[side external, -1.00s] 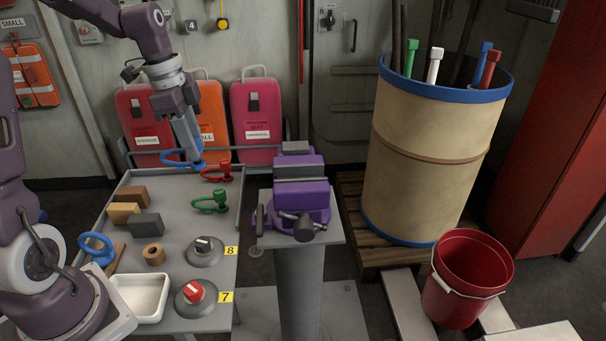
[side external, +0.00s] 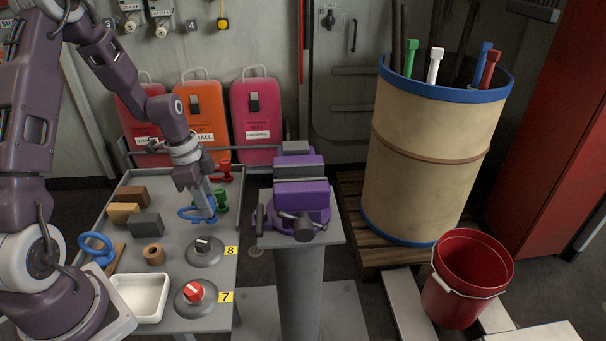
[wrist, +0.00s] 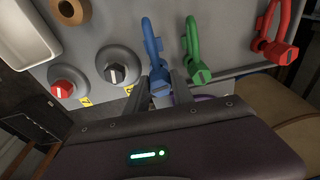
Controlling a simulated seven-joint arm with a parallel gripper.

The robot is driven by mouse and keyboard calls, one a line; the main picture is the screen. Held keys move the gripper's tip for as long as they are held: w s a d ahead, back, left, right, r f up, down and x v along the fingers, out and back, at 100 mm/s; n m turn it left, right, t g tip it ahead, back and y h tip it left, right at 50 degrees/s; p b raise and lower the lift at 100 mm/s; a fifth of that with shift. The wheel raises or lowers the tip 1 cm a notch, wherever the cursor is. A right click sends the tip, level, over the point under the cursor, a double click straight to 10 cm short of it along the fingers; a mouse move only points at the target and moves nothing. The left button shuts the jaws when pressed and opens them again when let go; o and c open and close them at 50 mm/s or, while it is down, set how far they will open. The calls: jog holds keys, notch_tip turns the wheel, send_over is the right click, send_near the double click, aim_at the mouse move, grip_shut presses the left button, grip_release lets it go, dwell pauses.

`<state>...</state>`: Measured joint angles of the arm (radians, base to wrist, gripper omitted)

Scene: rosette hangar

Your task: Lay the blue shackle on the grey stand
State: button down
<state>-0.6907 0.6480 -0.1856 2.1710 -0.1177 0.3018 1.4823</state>
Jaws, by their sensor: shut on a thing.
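The blue shackle (side external: 187,213) is in the jaws of my gripper (side external: 203,212), over the right part of the grey table. In the wrist view the shackle (wrist: 151,42) points away from the fingers, with its thick end by the fingertips (wrist: 178,82). I cannot tell how high it is above the table. The grey stand (side external: 290,270) is a pedestal right of the table, carrying a purple vise (side external: 300,195). The green shackle (side external: 222,200) is partly hidden behind my gripper, and the red shackle (side external: 223,170) lies farther back.
Black knob 8 (side external: 203,244) and red knob 7 (side external: 194,291) stand near the table's right edge. Blocks, a brown ring (side external: 154,254), a white tray (side external: 140,297) and another blue ring-shaped piece (side external: 95,247) occupy the left. A red bucket (side external: 466,278) stands right of the stand.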

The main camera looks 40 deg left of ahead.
jog(key=shift+f, duration=0.25)
jog(key=shift+f, duration=0.9)
jog(key=c, duration=1)
grip_release()
jog(key=shift+r, duration=0.15)
